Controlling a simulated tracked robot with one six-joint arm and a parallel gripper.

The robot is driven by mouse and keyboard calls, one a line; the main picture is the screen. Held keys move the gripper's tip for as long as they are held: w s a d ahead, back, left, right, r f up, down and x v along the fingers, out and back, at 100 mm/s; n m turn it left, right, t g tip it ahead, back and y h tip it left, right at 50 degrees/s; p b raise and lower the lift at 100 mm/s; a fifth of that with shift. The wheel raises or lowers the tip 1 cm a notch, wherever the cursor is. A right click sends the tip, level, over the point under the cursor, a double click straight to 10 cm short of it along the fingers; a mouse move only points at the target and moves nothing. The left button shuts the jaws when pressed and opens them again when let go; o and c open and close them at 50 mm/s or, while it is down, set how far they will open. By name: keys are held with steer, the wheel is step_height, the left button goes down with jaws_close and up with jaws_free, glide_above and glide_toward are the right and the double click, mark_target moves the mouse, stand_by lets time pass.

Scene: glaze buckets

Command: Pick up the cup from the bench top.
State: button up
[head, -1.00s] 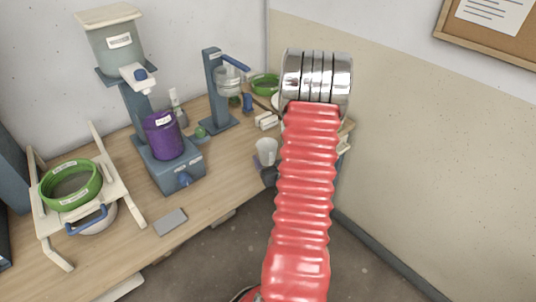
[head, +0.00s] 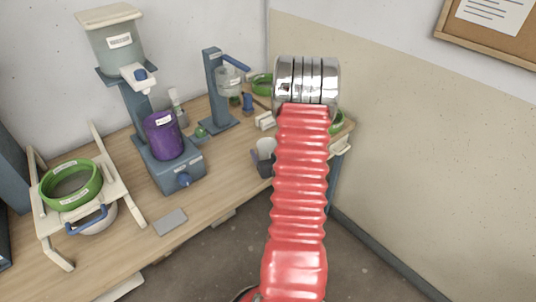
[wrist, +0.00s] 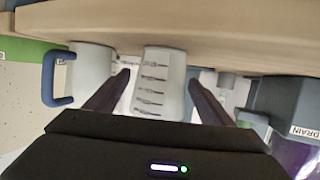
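The cup (wrist: 160,88) is pale, with printed measuring marks, and shows upside down in the wrist view against the bench top (wrist: 190,28). My gripper (wrist: 158,80) is open, one dark finger on each side of the cup, with gaps visible between fingers and cup. In the head view the pale cup (head: 265,146) is on the bench near its front edge, partly hidden by my red arm. A dark shape beside it there seems to be part of my gripper, mostly hidden.
A pale vessel with a blue handle (wrist: 90,75) stands close beside the cup in the wrist view. A blue-grey machine (head: 172,170) with a purple bucket (head: 163,135) stands to the left. A small white block (head: 265,121) is behind the cup. A grey pad (head: 170,221) lies near the front edge.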

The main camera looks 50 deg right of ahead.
steer(key=c, duration=1.1)
step_height(320, 180, up, 10)
stand_by(0.5)
stand_by(0.5)
